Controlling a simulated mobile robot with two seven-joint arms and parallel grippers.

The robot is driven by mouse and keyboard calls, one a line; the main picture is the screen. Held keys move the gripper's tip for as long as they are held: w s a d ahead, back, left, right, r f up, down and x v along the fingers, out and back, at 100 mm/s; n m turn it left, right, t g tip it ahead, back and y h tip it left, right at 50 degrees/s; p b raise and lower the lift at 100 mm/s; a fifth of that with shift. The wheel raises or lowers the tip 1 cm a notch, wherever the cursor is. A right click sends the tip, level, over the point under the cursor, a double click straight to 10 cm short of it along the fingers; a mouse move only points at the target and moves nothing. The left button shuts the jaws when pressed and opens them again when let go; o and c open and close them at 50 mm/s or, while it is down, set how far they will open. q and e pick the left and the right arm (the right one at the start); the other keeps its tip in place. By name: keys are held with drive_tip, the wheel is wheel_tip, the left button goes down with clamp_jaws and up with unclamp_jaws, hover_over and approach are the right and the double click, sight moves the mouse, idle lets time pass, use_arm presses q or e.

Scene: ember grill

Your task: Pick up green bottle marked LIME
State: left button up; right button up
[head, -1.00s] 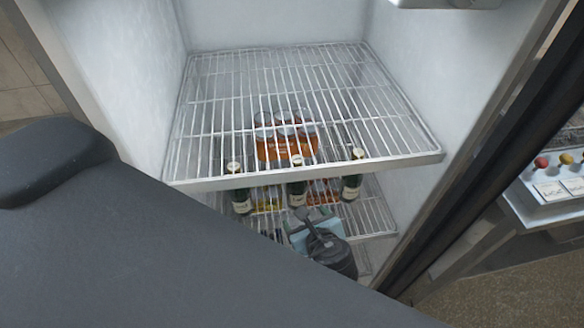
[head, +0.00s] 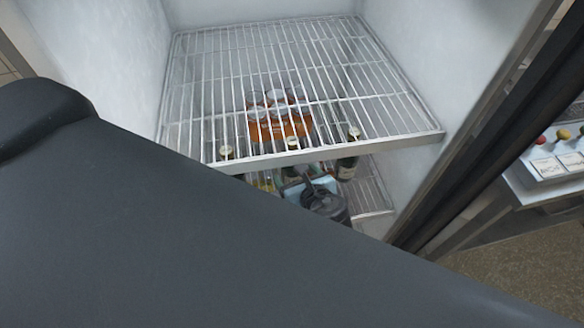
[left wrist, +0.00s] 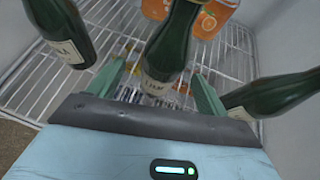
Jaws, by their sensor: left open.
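Three dark green bottles stand on a lower wire shelf of the fridge. In the left wrist view the middle bottle (left wrist: 173,45) has a pale label that seems to read LIME, though it is small. My left gripper (left wrist: 158,72) is open, with one green finger on each side of this bottle's lower part. Whether they touch is unclear. The left bottle (left wrist: 62,28) and right bottle (left wrist: 277,94) are outside the fingers. In the head view the gripper (head: 305,186) is below the upper shelf, partly hiding the middle bottle (head: 291,174). My right gripper is not in view.
The upper wire shelf (head: 310,153) lies over the bottles and my gripper. The fridge's right wall (head: 425,55) is close to the right bottle. A counter with colored knobs (head: 550,170) is outside at right.

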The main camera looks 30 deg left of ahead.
use_arm(q)
drive_tip(key=shift+x, duration=2.4)
drive_tip(key=shift+w+d+r, duration=0.1)
drive_tip(key=shift+w+d, duration=0.05)
drive_tip(key=c, duration=1.3)
drive_tip(key=shift+c, duration=0.6)
drive_tip(key=shift+w+r, duration=0.1)
